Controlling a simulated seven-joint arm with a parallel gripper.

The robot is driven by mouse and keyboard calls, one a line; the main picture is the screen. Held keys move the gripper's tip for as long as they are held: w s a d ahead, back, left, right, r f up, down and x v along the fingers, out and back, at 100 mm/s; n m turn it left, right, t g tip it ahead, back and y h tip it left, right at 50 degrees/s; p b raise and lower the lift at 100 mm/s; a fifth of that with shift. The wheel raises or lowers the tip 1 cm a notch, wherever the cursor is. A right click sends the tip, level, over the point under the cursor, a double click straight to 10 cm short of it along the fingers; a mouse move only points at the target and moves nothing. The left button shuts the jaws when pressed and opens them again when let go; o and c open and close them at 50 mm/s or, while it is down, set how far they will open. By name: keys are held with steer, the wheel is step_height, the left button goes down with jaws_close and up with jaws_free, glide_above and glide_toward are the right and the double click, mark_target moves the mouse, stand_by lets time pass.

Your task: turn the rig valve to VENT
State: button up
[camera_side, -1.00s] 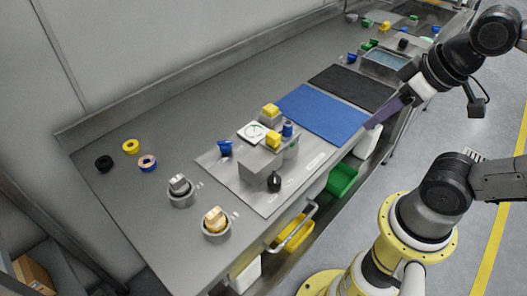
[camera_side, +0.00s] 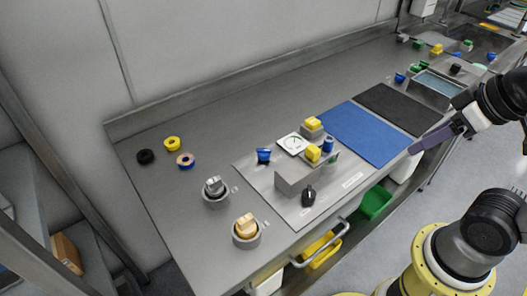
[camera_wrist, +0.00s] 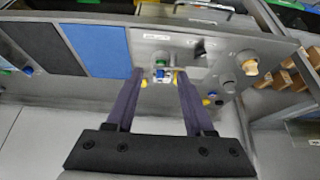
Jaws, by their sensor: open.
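The rig (camera_side: 293,178) is a grey block on a metal plate, with a yellow block (camera_side: 313,153) and a blue cylinder (camera_side: 328,145) at its top right. A black-handled knob (camera_side: 308,195) stands at its front, and a blue handle (camera_side: 263,155) stands at the plate's far left. I cannot tell for sure which is the valve; labels are too small to read. A white dial (camera_side: 292,143) sits behind the block. My gripper (camera_side: 412,149) is open and empty, right of the rig beside the blue mat. In the wrist view the rig shows beyond my parted purple fingers (camera_wrist: 160,73).
A blue mat (camera_side: 365,131) and a black mat (camera_side: 395,106) lie right of the rig. A silver knob (camera_side: 214,188) and a wooden knob (camera_side: 246,228) stand in round holders at left. Several rings lie behind them. A handrail (camera_side: 322,250) runs along the front edge.

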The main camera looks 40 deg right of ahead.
steer(key=shift+o, duration=1)
steer(key=w+r+n, duration=0.5)
steer(key=w+r, duration=0.1)
steer(key=r, duration=0.1)
steer(key=n+g, duration=0.6)
steer(key=n, duration=0.1)
glide_above(264, 152)
step_height(264, 152, down, 13)
step_height(264, 152, down, 14)
steer(key=shift+r, duration=0.2)
jaws_close()
